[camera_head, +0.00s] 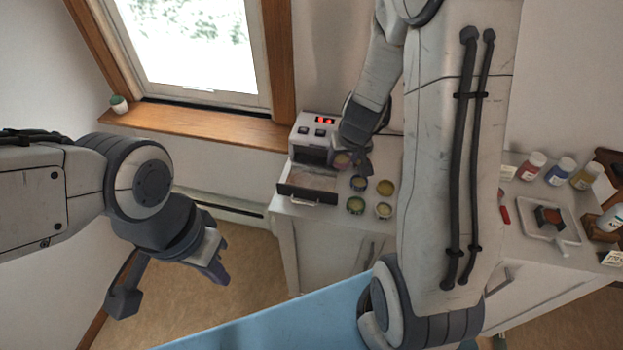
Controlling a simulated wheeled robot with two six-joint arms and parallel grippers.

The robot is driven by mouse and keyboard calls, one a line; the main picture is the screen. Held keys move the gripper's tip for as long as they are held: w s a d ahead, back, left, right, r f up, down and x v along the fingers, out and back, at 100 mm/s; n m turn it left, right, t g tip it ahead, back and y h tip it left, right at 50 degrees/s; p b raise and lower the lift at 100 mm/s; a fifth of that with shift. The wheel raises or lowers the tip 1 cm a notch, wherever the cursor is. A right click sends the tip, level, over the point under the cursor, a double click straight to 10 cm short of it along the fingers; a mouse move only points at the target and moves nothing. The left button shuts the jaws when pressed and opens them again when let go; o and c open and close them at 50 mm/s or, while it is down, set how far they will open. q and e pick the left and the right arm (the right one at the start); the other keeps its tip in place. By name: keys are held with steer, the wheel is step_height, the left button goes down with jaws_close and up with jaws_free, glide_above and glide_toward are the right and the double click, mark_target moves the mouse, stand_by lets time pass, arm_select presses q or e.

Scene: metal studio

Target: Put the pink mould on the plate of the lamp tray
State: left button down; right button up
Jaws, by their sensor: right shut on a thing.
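The lamp (318,135) is a grey box with a red lit display at the back of the counter. Its tray (307,193) is pulled out at the front, with a pale plate (314,179) in it. My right gripper (350,163) is shut on the small pink mould (342,159), just right of the lamp's opening and above the tray's right side. The mould is partly hidden by the fingers. My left gripper (170,280) is open and empty over the floor, left of the counter.
Several small round moulds with yellow and green tones (385,187) stand on the counter right of the tray. Bottles (561,170) and a white dish (549,219) stand further right. My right arm hides the counter's middle. A window is behind.

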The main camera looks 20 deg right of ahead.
glide_above(311, 182)
steer(key=s, duration=0.2)
steer(key=f, duration=0.4)
steer(key=shift+w+a+f, duration=0.1)
steer(key=shift+w+f, duration=0.1)
steer(key=shift+f, duration=0.1)
steer(key=shift+a+f, duration=0.15)
steer(key=shift+f+b, duration=1.95)
steer(key=shift+f, duration=0.2)
steer(key=o, duration=1.5)
steer(key=shift+r, duration=0.1)
steer(key=shift+c, duration=0.2)
